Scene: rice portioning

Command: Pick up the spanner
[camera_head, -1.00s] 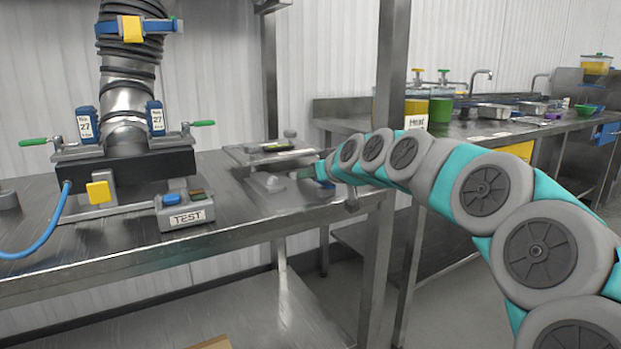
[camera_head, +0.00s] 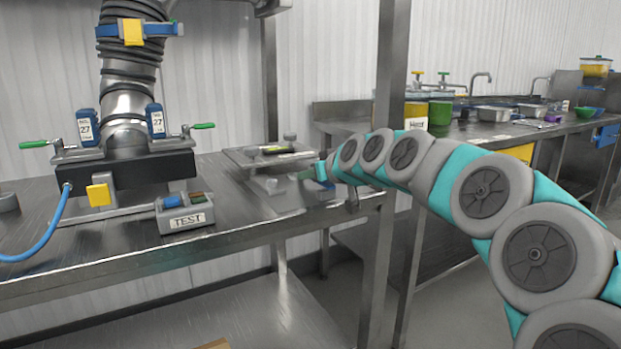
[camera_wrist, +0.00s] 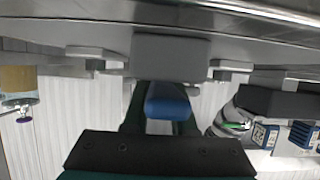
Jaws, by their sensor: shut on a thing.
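My gripper (camera_head: 312,173) is at the right end of the near metal table, beside a low grey fixture (camera_head: 266,154). In the wrist view its dark fingers (camera_wrist: 165,118) are shut on a blue handle-like piece (camera_wrist: 167,101). A grey block (camera_wrist: 170,58) shows just beyond the blue piece; whether the two are joined I cannot tell. I cannot make out the spanner's shape, so whether the blue piece belongs to it is unclear.
The near metal table (camera_head: 110,255) carries a clamped corrugated duct (camera_head: 128,75) and a box labelled TEST (camera_head: 187,220) to the left. A steel post (camera_head: 385,150) stands just right of my gripper. Another counter (camera_head: 500,133) with jars and trays lies further right.

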